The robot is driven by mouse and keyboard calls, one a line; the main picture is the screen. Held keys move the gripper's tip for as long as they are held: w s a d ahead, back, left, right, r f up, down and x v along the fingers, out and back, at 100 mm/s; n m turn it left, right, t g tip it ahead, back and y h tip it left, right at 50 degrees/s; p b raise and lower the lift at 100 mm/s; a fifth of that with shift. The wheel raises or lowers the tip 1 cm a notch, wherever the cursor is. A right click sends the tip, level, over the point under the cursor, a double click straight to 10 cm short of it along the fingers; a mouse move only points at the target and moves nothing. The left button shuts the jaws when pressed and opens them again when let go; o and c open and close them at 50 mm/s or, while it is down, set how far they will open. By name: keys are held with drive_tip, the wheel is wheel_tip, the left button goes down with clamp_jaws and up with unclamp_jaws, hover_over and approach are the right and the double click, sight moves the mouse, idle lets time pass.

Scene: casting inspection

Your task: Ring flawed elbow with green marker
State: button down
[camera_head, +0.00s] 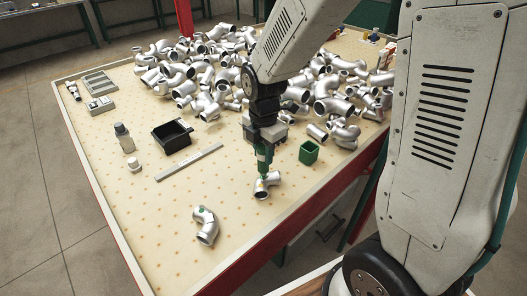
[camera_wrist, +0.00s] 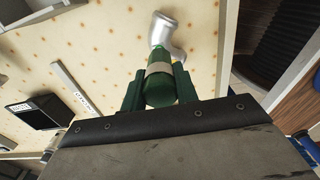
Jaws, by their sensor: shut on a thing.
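My gripper (camera_head: 264,143) is shut on a green marker (camera_head: 264,162), which points down at a silver elbow (camera_head: 268,189) near the table's front edge. The marker tip is at or just above the elbow's upper surface; I cannot tell if it touches. A small yellow patch shows on this elbow close to the tip. In the wrist view the marker (camera_wrist: 160,88) sits between the fingers and hides part of the elbow (camera_wrist: 178,28). A second silver elbow (camera_head: 207,228) lies apart at the front left, with a small green mark on it.
A large heap of silver fittings (camera_head: 215,70) covers the table's back. A black bin (camera_head: 172,138), a steel ruler (camera_head: 189,162), a grey bottle (camera_head: 124,138) and a white jar (camera_head: 134,164) stand left. A green cup (camera_head: 309,152) stands right of my gripper.

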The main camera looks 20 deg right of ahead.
drive_tip(key=shift+r, duration=3.5)
